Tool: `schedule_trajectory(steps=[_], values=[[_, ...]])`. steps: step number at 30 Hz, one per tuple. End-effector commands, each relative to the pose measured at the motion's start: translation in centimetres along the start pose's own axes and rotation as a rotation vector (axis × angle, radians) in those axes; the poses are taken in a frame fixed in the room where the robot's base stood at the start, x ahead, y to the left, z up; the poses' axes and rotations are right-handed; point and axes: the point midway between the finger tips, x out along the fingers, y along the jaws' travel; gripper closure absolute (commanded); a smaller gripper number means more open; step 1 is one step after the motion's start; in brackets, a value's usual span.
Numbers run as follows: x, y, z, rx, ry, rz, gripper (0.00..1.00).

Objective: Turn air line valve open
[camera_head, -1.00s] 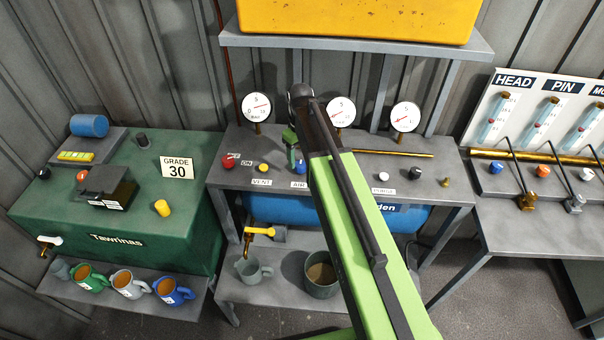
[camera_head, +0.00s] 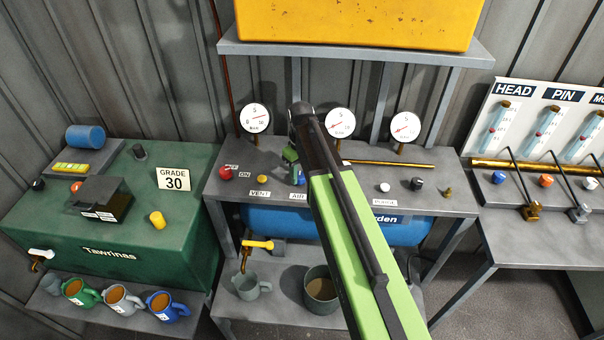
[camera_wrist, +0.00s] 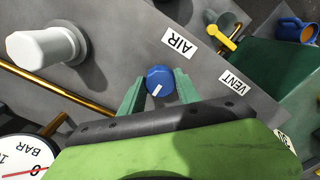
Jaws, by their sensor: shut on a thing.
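The air line valve is a small blue knob (camera_wrist: 160,80) on a grey bench top, next to the AIR label (camera_wrist: 179,45). A short white mark shows on the knob's face. My gripper (camera_wrist: 159,77) has its green fingers on both sides of the knob, shut on it. In the head view my gripper (camera_head: 294,164) is at the bench behind the AIR label (camera_head: 298,196), left of my arm. There the blue knob (camera_head: 301,179) is partly hidden by the gripper.
A red knob (camera_head: 225,173) and a yellow knob (camera_head: 263,168) sit to the left, and a white knob (camera_head: 385,187) to the right. Round gauges (camera_head: 340,122) stand behind. A yellow-handled tap (camera_head: 257,244) and mugs are below. A green tank (camera_head: 120,232) stands at left.

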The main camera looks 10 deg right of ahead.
Motion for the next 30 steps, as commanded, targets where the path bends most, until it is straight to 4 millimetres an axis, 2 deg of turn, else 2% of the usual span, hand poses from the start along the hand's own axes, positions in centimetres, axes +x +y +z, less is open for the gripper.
schedule_trajectory(steps=[11, 30], values=[[0.02, -0.14, -0.09, 0.098, -0.006, 0.015, 1.0], [0.0, -0.15, -0.18, 0.67, 0.001, 0.014, 1.0]])
